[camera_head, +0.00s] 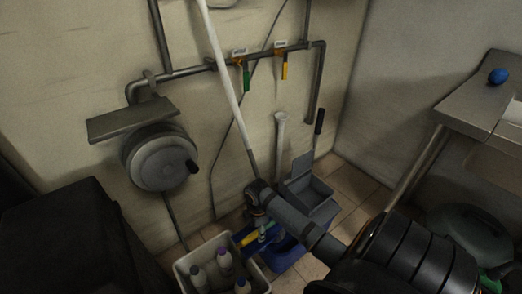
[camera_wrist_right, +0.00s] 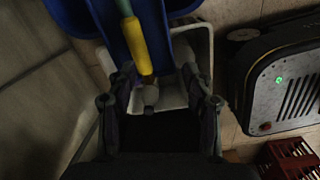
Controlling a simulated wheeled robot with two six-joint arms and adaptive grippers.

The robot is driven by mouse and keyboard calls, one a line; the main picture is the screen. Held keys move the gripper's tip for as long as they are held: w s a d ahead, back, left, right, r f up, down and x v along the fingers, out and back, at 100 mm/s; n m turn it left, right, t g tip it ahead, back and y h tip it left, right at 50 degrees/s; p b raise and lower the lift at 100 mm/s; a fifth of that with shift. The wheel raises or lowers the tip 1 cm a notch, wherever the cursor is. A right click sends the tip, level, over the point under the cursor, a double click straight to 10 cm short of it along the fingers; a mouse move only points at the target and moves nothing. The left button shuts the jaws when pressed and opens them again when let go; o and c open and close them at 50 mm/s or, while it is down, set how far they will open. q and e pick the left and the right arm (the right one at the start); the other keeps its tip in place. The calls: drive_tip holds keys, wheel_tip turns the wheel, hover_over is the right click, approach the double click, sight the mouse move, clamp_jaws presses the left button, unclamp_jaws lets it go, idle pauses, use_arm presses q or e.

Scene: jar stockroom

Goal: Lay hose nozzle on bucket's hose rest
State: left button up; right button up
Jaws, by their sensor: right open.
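In the head view, the yellow grip (camera_head: 249,238) shows beside the blue bucket (camera_head: 286,257). In the right wrist view, it lies over or within blue parts of the bucket (camera_wrist_right: 178,62); I cannot tell whether they support it. My right gripper (camera_wrist_right: 160,100) is open, its fingers either side of the grey tip, with visible gaps. In the head view, my right gripper (camera_head: 257,214) is above the nozzle, partly hidden by its wrist. My left gripper is not in view.
A pale crate (camera_head: 186,270) with several bottles stands close left of the bucket. A steel counter (camera_head: 470,98) is at right. A red crate (camera_wrist_right: 291,157) shows in the wrist view.

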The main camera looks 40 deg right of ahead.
drive_tip(key=s+a+r+m+t, duration=0.1)
drive_tip(key=s+a+m, duration=1)
drive_tip(key=s+m, duration=0.2)
drive_tip(key=shift+s+a+r+t, duration=0.3)
drive_tip(key=shift+s+a, duration=0.1)
drive_tip(key=shift+s, duration=0.3)
